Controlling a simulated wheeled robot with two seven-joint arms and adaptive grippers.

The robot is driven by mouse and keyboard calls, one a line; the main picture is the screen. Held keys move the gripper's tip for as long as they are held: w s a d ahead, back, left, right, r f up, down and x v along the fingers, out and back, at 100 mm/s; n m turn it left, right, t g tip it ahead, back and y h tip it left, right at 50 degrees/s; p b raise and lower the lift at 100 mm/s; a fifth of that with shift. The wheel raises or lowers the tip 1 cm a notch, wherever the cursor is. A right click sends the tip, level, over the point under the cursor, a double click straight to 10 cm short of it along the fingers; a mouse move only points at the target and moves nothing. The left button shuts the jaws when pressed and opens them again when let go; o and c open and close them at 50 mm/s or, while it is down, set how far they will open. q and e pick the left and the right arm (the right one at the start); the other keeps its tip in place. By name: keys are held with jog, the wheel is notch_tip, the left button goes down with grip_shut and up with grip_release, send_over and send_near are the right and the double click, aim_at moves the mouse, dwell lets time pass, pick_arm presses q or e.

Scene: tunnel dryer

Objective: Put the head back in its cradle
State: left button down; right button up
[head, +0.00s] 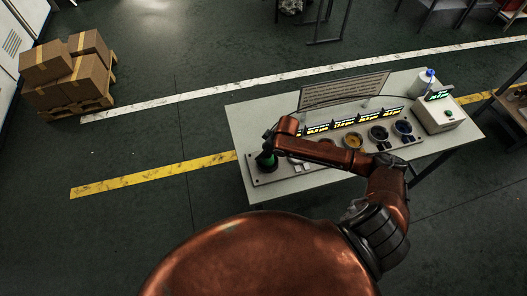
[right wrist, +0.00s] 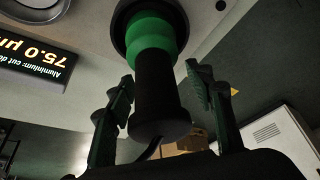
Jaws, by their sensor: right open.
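The head, a black cylinder with a green band (right wrist: 152,55), stands between the fingers of my right gripper (right wrist: 160,76) in the right wrist view. Its black end with a thin cable points towards the camera. Its far end meets a dark round cup (right wrist: 174,14) on the pale panel; I cannot tell how deep it sits. My right gripper is open, with a finger on each side of the head and visible gaps. In the head view, the green of the head (head: 266,161) shows at the left end of the panel, partly under my right arm. My left gripper is not in view.
The panel (head: 262,181) on the table (head: 240,122) has several round cups and lit displays. A sign (head: 345,88) stands behind it. A white box (head: 437,116) and a bottle (head: 426,78) are at right. Stacked cartons (head: 78,68) stand far left; the floor between is clear.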

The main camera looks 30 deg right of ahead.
aim_at(272, 158)
jog(key=v, duration=1.2)
jog(key=shift+a, duration=0.1)
